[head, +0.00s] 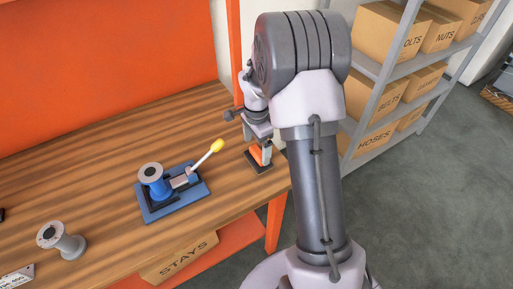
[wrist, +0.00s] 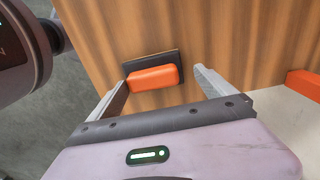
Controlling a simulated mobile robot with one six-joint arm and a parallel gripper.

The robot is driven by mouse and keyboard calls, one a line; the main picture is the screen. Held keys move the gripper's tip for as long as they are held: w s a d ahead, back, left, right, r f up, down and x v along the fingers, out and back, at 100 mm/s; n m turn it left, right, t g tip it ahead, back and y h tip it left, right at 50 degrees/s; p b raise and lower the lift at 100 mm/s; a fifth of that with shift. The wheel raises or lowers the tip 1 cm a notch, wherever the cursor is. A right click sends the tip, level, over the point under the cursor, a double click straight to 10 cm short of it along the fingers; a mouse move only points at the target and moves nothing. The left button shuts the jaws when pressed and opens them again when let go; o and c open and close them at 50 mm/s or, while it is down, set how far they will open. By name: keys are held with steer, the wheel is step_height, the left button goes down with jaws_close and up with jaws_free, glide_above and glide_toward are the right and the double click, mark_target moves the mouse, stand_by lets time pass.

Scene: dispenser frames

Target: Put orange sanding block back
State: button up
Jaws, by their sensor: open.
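The orange sanding block (wrist: 153,77) lies at a dark flat pad (wrist: 170,58) near the table's right end. In the head view the block (head: 256,153) shows partly below my gripper, with the dark pad (head: 262,168) under it. My gripper (wrist: 161,76) is open, with one finger on each side of the block in the wrist view. I see a gap at the right finger; the left finger looks close to the block. Whether either finger touches it I cannot tell. In the head view my gripper (head: 259,136) points down over the block.
A blue fixture (head: 172,195) with a yellow-tipped lever (head: 216,147) stands left of the block on the wooden table (head: 90,170). A grey spool (head: 62,240) stands at the front left. An orange panel (head: 110,70) backs the table. A shelf of boxes (head: 375,130) stands right.

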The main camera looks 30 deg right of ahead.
mark_target(256, 149)
step_height(256, 149, up, 10)
steer(key=p, duration=0.3)
steer(key=s+a+r+n+t, duration=0.2)
steer(key=s+a+r+n, duration=0.25)
steer(key=a+r, duration=0.5)
steer(key=s+a+r+n+t+y, duration=0.1)
steer(key=s+a+r+n+t, duration=0.1)
steer(key=s, duration=0.7)
steer(key=s+a+r+n+t+y, duration=0.1)
steer(key=s+a+r+n, duration=0.3)
steer(key=s, duration=0.5)
steer(key=a+n, duration=0.2)
steer(key=shift+s+a+r+n+t, duration=0.3)
steer(key=shift+s+r+n+t, duration=0.05)
steer(key=shift+r+t, duration=0.05)
steer(key=shift+f+b, duration=1.55)
steer(key=shift+b, duration=0.15)
